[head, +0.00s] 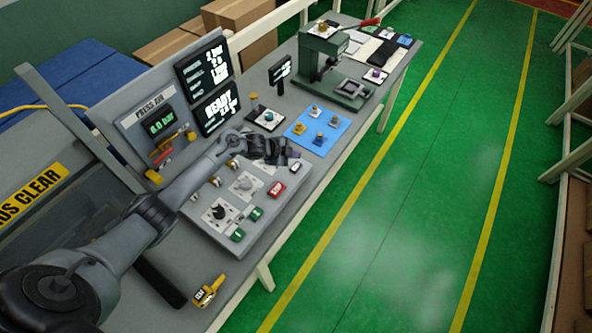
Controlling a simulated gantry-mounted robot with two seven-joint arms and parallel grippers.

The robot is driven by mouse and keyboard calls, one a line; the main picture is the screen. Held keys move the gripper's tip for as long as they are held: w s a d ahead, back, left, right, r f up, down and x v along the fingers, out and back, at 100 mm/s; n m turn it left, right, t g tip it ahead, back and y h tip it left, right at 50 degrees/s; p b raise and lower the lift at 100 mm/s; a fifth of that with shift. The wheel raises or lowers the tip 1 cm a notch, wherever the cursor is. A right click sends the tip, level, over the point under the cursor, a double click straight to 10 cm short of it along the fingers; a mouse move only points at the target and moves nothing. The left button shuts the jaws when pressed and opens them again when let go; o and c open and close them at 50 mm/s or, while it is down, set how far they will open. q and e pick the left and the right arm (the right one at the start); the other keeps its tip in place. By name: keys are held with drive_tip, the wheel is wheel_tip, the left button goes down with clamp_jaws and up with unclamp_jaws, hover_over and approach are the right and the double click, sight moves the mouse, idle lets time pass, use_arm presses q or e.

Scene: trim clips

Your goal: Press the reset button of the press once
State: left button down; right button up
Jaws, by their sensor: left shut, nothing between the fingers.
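A grey control panel (256,228) on the bench carries several knobs and buttons. A black rotary knob (219,212) sits on a white plate, and a grey knob (245,185) sits on another. Two green buttons (257,213) are near the front edge, with a red-and-white piece (277,190) beyond them. I cannot read which one is the reset button. The green press (319,58) stands farther back on the bench. My left gripper (297,156) is shut and empty, above the far end of the panel, hiding part of it. My right gripper is out of view.
A blue mat (331,145) with several small yellow-brown pieces lies beyond the gripper. Two dark display screens (217,107) and a press-air panel (139,112) stand behind the control panel. A yellow tagged item (208,291) lies at the near bench end. The green floor is clear.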

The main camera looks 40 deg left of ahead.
sight(302, 164)
use_arm(q)
wheel_tip(302, 164, down, 4)
drive_tip(key=shift+r+b, duration=0.1)
drive_tip(key=shift+b, duration=1.05)
idle(0.4)
idle(0.7)
drive_tip(key=shift+f, duration=0.3)
drive_tip(key=shift+f+b, duration=0.25)
drive_tip(key=shift+b, duration=0.1)
